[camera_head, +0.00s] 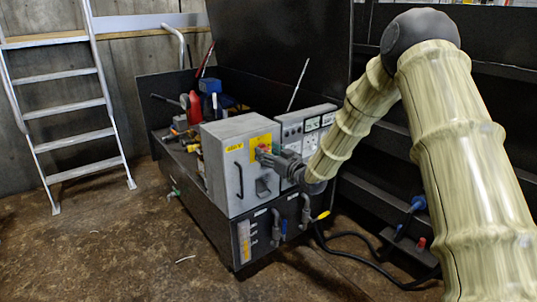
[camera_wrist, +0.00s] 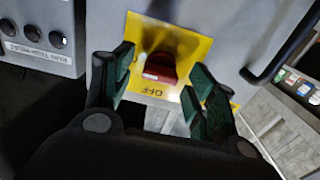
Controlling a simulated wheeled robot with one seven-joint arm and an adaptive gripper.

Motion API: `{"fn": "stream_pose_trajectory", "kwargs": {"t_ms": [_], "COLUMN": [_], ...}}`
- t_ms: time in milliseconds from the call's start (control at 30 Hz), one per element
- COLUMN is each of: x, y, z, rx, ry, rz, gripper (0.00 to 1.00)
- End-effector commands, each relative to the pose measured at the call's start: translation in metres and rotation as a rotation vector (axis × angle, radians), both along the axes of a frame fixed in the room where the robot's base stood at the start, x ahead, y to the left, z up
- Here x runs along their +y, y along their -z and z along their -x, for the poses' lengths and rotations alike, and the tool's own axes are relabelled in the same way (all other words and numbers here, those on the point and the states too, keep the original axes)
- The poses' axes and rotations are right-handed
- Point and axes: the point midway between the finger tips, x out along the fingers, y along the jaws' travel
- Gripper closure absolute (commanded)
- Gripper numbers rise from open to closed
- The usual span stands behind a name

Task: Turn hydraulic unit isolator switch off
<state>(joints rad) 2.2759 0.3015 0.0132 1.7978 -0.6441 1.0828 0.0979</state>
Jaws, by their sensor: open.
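The isolator switch is a red knob (camera_wrist: 160,67) on a yellow plate (camera_wrist: 194,47) on a grey cabinet's front. In the wrist view the plate appears upside down, with the word OFF below the knob. In the head view the yellow plate (camera_head: 261,140) is partly covered by my gripper (camera_head: 261,153). My gripper also shows in the wrist view (camera_wrist: 164,76), open, its green-padded fingers on either side of the knob. Gaps show between the pads and the knob, and nothing is held.
The grey cabinet (camera_head: 227,183) has a black handle (camera_head: 239,180) left of the switch. A control panel (camera_head: 292,128) stands to its right. Pipes with a yellow-handled valve (camera_head: 323,215) are below. A black hose (camera_head: 365,262) lies on the floor. A ladder (camera_head: 75,110) stands left, with open floor before it.

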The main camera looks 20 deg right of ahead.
Motion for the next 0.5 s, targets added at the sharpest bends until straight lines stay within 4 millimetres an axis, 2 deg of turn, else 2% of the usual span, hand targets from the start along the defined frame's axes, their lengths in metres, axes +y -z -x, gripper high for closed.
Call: {"fn": "stream_pose_trajectory", "kwargs": {"t_ms": [100,133,367,500], "x": [-0.0001,-0.0001,-0.0001,-0.0001], "y": [0.0001,0.0001,0.0002,0.0002], "z": [0.0002,0.0002,0.0004,0.0004], "rx": [0.0,0.0,0.0,0.0], "ry": [0.0,0.0,0.0,0.0], "rz": [0.0,0.0,0.0,0.001], "gripper": [0.43,0.46,0.88,0.88]}}
